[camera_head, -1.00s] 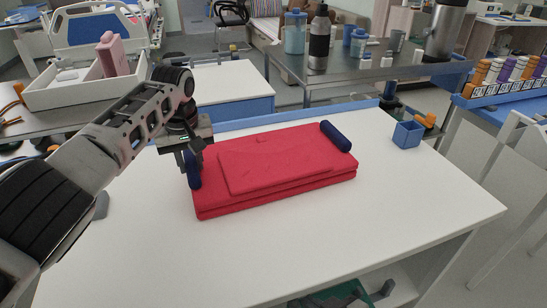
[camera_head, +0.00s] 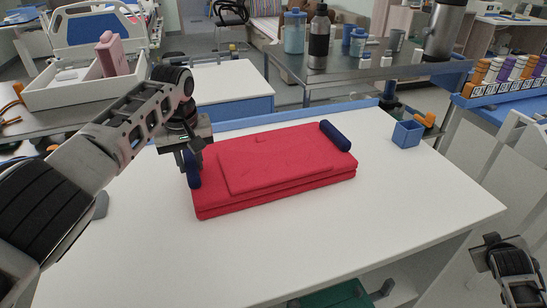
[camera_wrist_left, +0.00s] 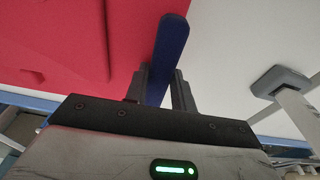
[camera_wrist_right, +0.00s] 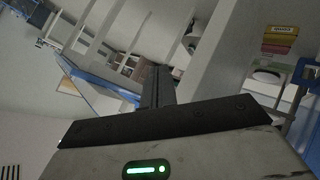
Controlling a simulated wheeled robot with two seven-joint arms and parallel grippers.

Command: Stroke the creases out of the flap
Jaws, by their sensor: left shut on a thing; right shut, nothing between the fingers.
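A folded red cloth (camera_head: 230,198) lies on the white table with a smaller flap (camera_head: 275,163) on its top. Faint raised creases mark the flap's surface. A dark blue bar (camera_head: 194,182) sits at the cloth's left edge, and a second blue bar (camera_head: 337,136) lies across its back right corner. My left gripper (camera_head: 188,162) is shut on the left bar; its fingers clasp the bar (camera_wrist_left: 170,48) in the left wrist view, with the red cloth beside it. My right gripper (camera_head: 488,250) is off the table's right side, its fingers together and empty (camera_wrist_right: 158,88).
A small blue open box (camera_head: 407,134) stands at the table's back right. The white table (camera_head: 400,215) is clear in front and to the right of the cloth. A metal table (camera_head: 390,72) with bottles stands behind.

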